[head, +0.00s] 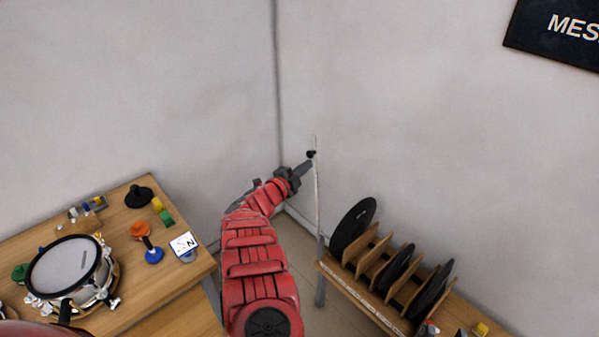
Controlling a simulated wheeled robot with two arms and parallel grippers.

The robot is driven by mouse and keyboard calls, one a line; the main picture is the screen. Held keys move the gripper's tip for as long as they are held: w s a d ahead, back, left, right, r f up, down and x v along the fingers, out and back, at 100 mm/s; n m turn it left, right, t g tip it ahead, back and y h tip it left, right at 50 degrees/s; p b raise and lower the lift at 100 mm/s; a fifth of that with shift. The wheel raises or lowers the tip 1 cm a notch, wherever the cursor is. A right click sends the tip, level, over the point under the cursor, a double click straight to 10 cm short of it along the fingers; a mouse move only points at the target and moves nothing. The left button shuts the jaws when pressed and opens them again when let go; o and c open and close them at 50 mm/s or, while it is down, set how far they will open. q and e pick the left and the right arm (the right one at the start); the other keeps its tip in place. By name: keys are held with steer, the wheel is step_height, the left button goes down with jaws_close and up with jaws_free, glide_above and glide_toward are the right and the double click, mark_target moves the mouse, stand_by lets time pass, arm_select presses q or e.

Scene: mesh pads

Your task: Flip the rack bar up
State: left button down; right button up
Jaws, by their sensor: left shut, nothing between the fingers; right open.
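A thin pale bar (317,195) stands nearly upright at the left end of the wooden rack (365,300). Its top rises well above the rack against the wall. My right gripper (308,158) is at the upper part of the bar, beside a small dark knob. It is open; whether the fingers touch the bar is too small to tell. Most of that arm is out of view.
The rack holds several dark round pads (353,226) in wooden slots. A wooden table (130,197) at left carries a drum (70,272), coloured blocks and small items. A floor gap (300,235) separates table and rack. Walls meet in a corner behind.

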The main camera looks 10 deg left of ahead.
arm_select(q)
steer(key=p+v, duration=0.2)
steer(key=v, duration=0.1)
steer(key=shift+s, duration=0.25)
steer(key=shift+w+f, duration=0.15)
